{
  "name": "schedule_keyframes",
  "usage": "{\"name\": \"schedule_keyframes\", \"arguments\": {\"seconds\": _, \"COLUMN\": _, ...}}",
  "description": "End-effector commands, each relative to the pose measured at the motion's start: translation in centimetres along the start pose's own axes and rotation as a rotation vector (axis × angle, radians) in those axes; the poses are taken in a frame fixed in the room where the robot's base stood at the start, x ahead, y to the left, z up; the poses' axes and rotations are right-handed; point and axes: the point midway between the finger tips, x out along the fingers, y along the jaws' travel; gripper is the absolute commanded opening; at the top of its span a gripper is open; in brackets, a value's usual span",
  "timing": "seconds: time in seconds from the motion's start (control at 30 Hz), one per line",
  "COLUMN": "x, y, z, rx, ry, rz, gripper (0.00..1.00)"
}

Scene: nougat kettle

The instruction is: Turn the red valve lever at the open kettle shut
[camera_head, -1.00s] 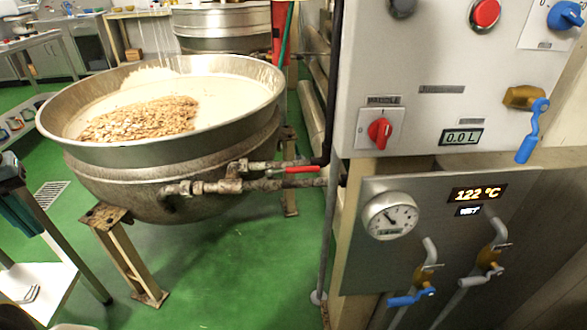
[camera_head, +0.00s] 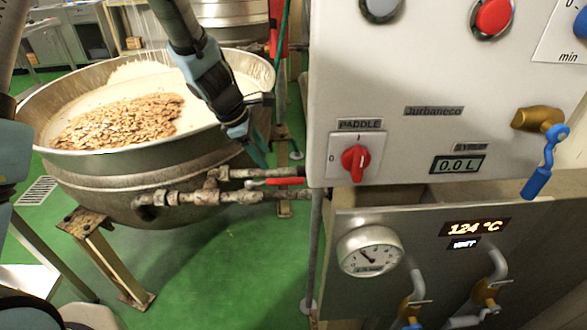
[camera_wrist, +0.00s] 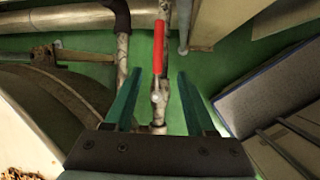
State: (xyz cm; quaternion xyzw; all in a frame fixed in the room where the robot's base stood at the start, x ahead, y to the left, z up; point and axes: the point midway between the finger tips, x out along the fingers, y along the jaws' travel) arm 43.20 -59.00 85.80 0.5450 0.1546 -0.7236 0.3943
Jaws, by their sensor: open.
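The red valve lever (camera_head: 283,181) sits on the steam pipework (camera_head: 235,197) at the right side of the open kettle (camera_head: 100,158). It points right, lying along the pipe. My gripper (camera_head: 258,155) is over the kettle's right rim, pointing down near the lever's left end. In the wrist view the red lever (camera_wrist: 158,45) extends away from a pale pivot, between the two open teal fingers of my gripper (camera_wrist: 160,74). The fingers are apart from it on both sides. I cannot tell the exact height gap.
The control cabinet (camera_head: 410,100) stands close on the right, with a red paddle knob (camera_head: 356,160) and blue-handled taps. The kettle holds white mass and nuts (camera_head: 120,120). Pipes run beside the lever in the wrist view. Green floor (camera_head: 215,270) is open below.

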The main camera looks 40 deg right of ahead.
Motion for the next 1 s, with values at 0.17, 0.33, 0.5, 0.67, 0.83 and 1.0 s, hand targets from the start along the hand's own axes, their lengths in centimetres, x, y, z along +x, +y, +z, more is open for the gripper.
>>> {"name": "schedule_keyframes", "arguments": {"seconds": 0.17, "x": 1.6, "y": 0.1, "z": 1.2, "rx": -0.036, "ry": -0.013, "rz": -0.002, "gripper": 0.56}}
{"name": "schedule_keyframes", "arguments": {"seconds": 0.33, "x": 4.1, "y": 0.1, "z": 1.1, "rx": -0.034, "ry": -0.012, "rz": -0.004, "gripper": 0.56}}
{"name": "schedule_keyframes", "arguments": {"seconds": 0.5, "x": 7.3, "y": 0.1, "z": 1.2, "rx": -0.032, "ry": -0.013, "rz": -0.004, "gripper": 0.56}}
{"name": "schedule_keyframes", "arguments": {"seconds": 0.67, "x": 9.8, "y": 0.1, "z": 1.2, "rx": -0.033, "ry": -0.012, "rz": -0.002, "gripper": 0.56}}
{"name": "schedule_keyframes", "arguments": {"seconds": 0.83, "x": 11.3, "y": 0.2, "z": 1.2, "rx": -0.032, "ry": -0.012, "rz": -0.001, "gripper": 0.56}}
{"name": "schedule_keyframes", "arguments": {"seconds": 1.0, "x": 11.7, "y": 0.1, "z": 1.2, "rx": -0.031, "ry": -0.012, "rz": -0.001, "gripper": 0.56}}
